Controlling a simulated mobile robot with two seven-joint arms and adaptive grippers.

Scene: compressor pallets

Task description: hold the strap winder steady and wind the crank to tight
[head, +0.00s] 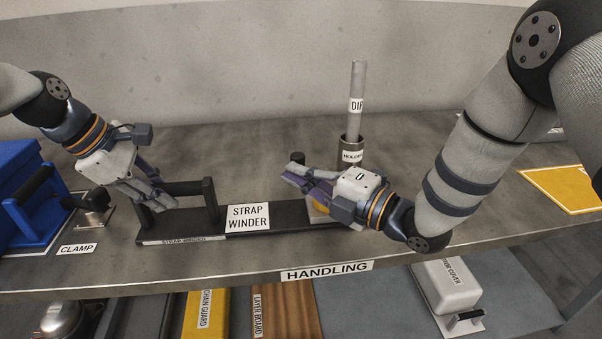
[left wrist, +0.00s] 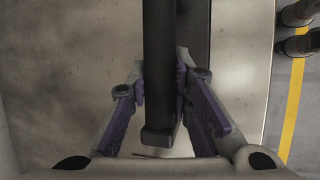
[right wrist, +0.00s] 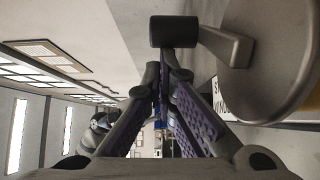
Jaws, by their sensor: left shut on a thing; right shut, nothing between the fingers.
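The strap winder (head: 285,216) is a long black base on the bench with an upright handle frame at its left end. My left gripper (head: 160,200) is shut on the dark handle bar (left wrist: 159,60), which runs between its fingers in the left wrist view. At the right end is a round drum (right wrist: 265,50) with a yellow rim, partly hidden behind my right gripper in the head view. The crank's dark knob (right wrist: 173,32) sits on a grey crank arm (right wrist: 226,47). My right gripper (right wrist: 162,82) is shut and empty, its tips close to the knob; contact is unclear.
A holder (head: 351,150) with a tall grey rod (head: 357,90) stands behind the winder. A clamp (head: 95,205) and a blue box (head: 35,225) are at the left. A yellow panel (head: 566,188) lies at the right. The bench behind the winder is mostly clear.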

